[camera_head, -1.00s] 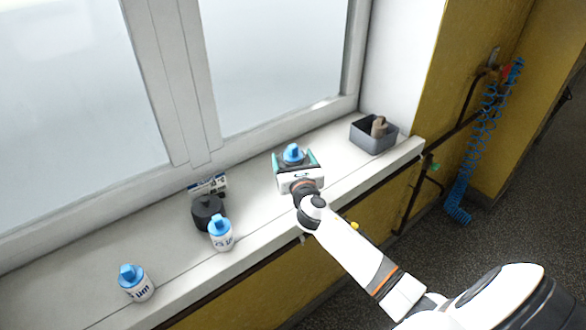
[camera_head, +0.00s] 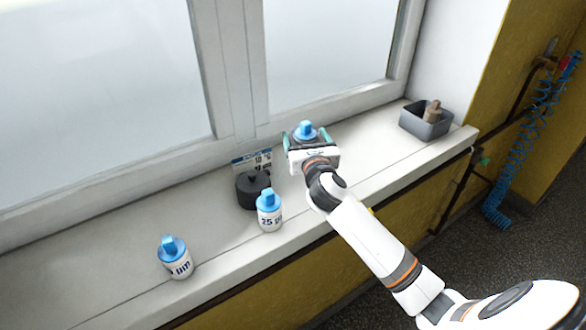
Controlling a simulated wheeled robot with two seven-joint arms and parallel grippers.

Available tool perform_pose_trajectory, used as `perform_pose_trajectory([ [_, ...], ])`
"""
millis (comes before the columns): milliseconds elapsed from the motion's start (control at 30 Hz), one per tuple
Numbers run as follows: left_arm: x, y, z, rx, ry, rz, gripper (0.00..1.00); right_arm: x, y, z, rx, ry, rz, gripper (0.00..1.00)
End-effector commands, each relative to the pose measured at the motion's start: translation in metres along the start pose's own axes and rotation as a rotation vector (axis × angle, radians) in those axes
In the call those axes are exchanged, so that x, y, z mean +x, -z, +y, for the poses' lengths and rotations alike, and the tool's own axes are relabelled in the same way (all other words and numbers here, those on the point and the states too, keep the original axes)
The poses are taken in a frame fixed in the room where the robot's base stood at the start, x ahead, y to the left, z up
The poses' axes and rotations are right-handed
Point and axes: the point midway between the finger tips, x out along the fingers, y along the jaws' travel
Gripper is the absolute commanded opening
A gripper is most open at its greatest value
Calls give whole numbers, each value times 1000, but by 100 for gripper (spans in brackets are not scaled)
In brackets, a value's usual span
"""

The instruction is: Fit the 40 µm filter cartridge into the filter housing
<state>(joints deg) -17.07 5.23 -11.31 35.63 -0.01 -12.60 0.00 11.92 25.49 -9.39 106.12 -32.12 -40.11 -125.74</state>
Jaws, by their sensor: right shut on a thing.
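My right gripper (camera_head: 306,141) is shut on a blue-capped filter cartridge (camera_head: 305,130). Its cap shows between the teal fingers; its body and label are hidden by the gripper. A squat black cylinder, apparently the filter housing (camera_head: 252,190), stands on the sill to the left of the gripper and nearer the front. A white cartridge with a blue cap marked 25 (camera_head: 269,212) stands just in front of it, partly overlapping it in view. Another blue-capped cartridge (camera_head: 175,260) stands at the front left, its label only partly readable. My left gripper is not in view.
A printed card (camera_head: 252,161) stands behind the black cylinder, near the window frame. A grey bin (camera_head: 425,122) with a brownish object (camera_head: 432,110) is at the sill's right end. The sill (camera_head: 95,235) drops off at its front edge. A blue coiled hose (camera_head: 535,130) hangs at right.

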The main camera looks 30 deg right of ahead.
Motion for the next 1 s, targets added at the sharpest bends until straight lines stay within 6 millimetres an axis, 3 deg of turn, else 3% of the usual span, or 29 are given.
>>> perform_pose_trajectory([
  [167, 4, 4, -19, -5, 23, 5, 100, 0, -19, 0, 0, 0, 2, 57],
  [467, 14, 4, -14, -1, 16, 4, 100, 0, -55, 0, 1, -1, 0, 57],
  [833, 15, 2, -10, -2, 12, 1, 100, 0, -59, 0, -1, 1, 2, 57],
  [867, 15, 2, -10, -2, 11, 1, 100, 0, -60, 0, -1, 0, 1, 82],
  [1000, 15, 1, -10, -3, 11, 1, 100, 0, -59, 0, -1, 0, 1, 100],
])
